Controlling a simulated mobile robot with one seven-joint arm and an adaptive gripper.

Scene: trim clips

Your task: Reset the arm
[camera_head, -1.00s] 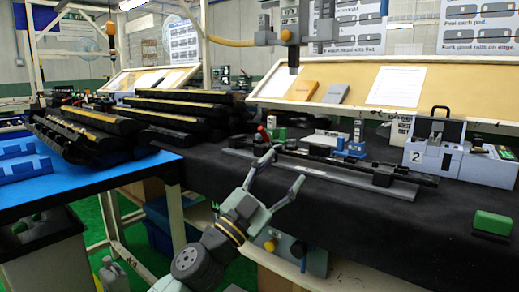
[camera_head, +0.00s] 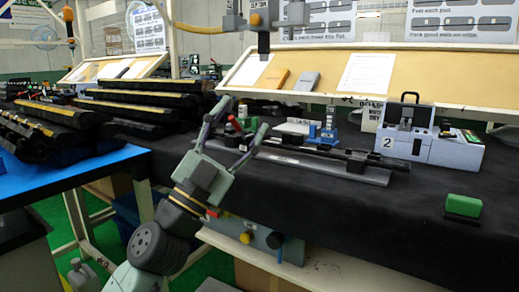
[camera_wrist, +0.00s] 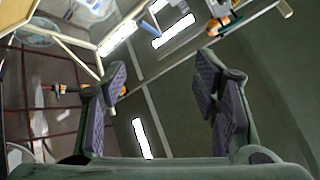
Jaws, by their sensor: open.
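My gripper (camera_head: 238,122) is in the head view, raised in front of the black-covered bench, its fingers pointing up. Its two fingers are spread apart with nothing between them. In the wrist view my gripper (camera_wrist: 165,90) shows both padded fingers wide apart and empty. The wrist camera faces up toward the ceiling and lights. The fixture rail (camera_head: 325,168) lies on the bench to the right of my gripper, with a dark bar along it. My gripper hides part of the rail's left end.
Black trim parts (camera_head: 150,108) are stacked at the left. A grey machine marked 2 (camera_head: 440,150) and a green block (camera_head: 463,205) are at the right. An angled board (camera_head: 430,85) runs along the back. The front right bench surface (camera_head: 400,215) is clear.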

